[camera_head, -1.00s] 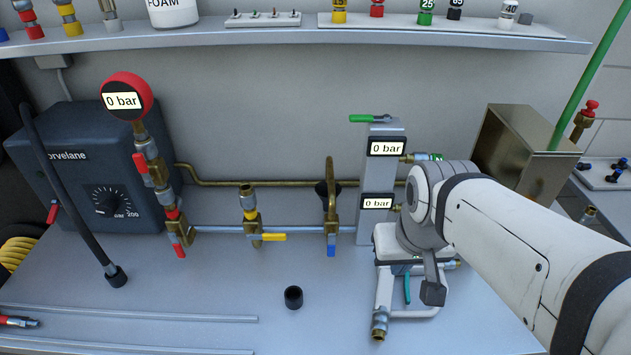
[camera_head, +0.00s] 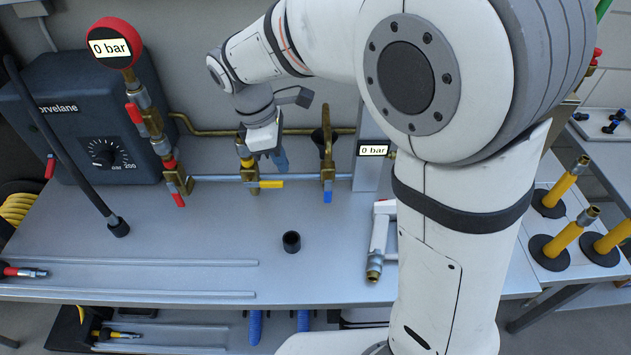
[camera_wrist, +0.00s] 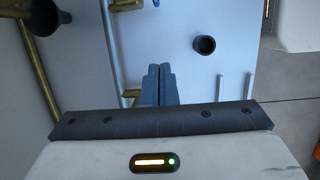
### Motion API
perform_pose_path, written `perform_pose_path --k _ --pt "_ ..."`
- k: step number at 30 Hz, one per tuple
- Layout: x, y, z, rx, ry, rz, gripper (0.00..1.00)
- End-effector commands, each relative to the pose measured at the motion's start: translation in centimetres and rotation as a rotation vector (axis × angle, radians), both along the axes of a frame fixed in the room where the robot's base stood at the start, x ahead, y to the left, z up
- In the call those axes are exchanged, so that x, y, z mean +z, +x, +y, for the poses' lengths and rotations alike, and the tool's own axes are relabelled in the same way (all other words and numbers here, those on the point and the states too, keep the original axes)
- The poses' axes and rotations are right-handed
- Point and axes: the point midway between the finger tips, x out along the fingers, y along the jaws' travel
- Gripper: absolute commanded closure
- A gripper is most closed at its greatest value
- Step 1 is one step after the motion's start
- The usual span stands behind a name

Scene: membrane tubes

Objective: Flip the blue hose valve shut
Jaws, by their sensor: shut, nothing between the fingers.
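The blue hose valve is a brass fitting (camera_head: 327,172) on the bench pipe, with a short blue handle (camera_head: 327,196) pointing toward the bench's front, across the pipe. A small blue tip (camera_wrist: 156,3) shows at the top edge of the wrist view. My gripper (camera_head: 281,160) is shut and empty, pointing down, left of the blue valve and close to the yellow-handled valve. In the wrist view my fingertips (camera_wrist: 160,69) are together, with nothing between them. They are apart from the blue handle.
The yellow-handled valve (camera_head: 270,184) is partly behind my gripper. A red gauge (camera_head: 117,42) stands left. A black cup (camera_head: 291,242) sits on the bench, with free surface around it.

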Motion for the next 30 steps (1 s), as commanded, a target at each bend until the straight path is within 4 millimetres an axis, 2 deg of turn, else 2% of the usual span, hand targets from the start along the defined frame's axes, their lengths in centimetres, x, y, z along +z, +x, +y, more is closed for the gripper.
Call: perform_pose_path --k 11,17,26,30 --pt "-0.5 0.0 -0.3 -0.004 0.000 0.000 1.00" --pt "-3.5 -0.1 -1.1 -0.007 -0.002 0.003 1.00" --pt "-9.7 -0.1 -2.7 -0.008 -0.001 0.003 1.00" --pt "-9.5 -0.2 -4.9 -0.010 0.001 -0.001 1.00"
